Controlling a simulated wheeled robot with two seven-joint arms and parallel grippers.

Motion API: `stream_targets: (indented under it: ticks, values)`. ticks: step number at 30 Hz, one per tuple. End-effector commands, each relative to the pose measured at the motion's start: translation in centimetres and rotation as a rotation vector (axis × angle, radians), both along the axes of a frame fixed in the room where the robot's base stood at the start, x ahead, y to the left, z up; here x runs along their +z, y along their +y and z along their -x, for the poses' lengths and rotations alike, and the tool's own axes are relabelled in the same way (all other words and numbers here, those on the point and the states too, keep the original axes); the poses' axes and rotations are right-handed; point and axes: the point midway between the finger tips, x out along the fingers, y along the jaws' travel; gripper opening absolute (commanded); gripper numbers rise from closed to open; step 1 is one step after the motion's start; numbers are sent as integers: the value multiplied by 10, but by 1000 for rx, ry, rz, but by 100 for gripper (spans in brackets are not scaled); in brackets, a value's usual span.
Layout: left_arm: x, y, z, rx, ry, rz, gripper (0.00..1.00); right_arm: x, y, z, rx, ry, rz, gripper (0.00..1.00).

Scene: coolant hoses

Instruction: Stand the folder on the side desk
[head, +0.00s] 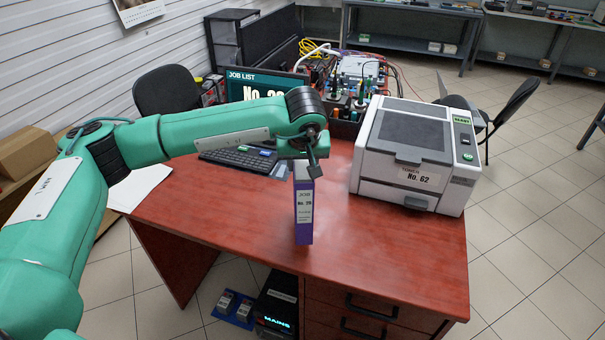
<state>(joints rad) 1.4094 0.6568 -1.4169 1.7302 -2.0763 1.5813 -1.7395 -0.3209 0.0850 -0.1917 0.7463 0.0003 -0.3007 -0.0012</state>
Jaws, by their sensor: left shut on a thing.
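A purple folder (304,229) with a white spine label reading "JOB No. 26" is upright at the front middle of the red-brown desk (240,215). My left gripper (312,172) is at the top of the folder and is shut on it. The gripper partly hides the folder's upper end. Whether the folder's bottom touches the desk top is hard to tell. My right gripper is not in view.
A grey-white printer (415,150) labelled "No. 62" stands right of the folder. A keyboard (238,158) and a "JOB LIST" monitor (262,86) are behind on the left. The desk's front right surface is clear. Black chairs (168,90) stand around.

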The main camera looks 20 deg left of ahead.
Motion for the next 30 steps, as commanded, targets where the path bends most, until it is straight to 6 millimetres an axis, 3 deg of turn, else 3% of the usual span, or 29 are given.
stream_targets:
  ticks: [9, 21, 22, 24, 25, 30]
  values:
    - [-38, 0, 0, 0, 1, 0, 0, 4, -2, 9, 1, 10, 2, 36]
    - [-45, 0, 0, 0, -1, 1, 0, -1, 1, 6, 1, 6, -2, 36]
    - [-45, 0, 0, -1, 0, 0, 46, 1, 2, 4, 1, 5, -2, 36]
    - [-44, 0, 0, 0, 0, 0, 60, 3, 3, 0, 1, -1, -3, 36]
    - [-44, 0, 0, 0, 1, 0, 62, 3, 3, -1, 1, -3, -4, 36]
    - [-44, 0, 0, 0, 1, 0, 62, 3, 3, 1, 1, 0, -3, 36]
